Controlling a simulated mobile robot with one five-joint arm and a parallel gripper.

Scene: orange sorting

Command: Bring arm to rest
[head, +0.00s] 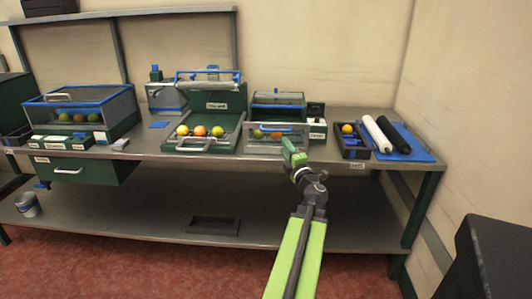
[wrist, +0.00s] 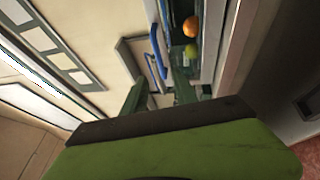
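My arm reaches from the bottom of the head view up toward the bench. My green gripper (head: 293,152) is in front of the right clear-fronted box (head: 262,137), covering part of its right side. In the wrist view, two green fingers of my gripper (wrist: 158,90) stand apart with a gap between them. No held object shows there. An orange fruit (wrist: 191,26) and a yellow-green fruit (wrist: 191,50) lie behind a clear panel beyond the fingers.
The metal bench (head: 340,170) spans the view. An open tray (head: 205,143) holds several fruits. A lidded clear box (head: 80,105) stands left. A small dark bin (head: 352,153) holds a yellow fruit, beside white and black rolls on a blue mat (head: 425,157). A black box (head: 497,255) stands lower right.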

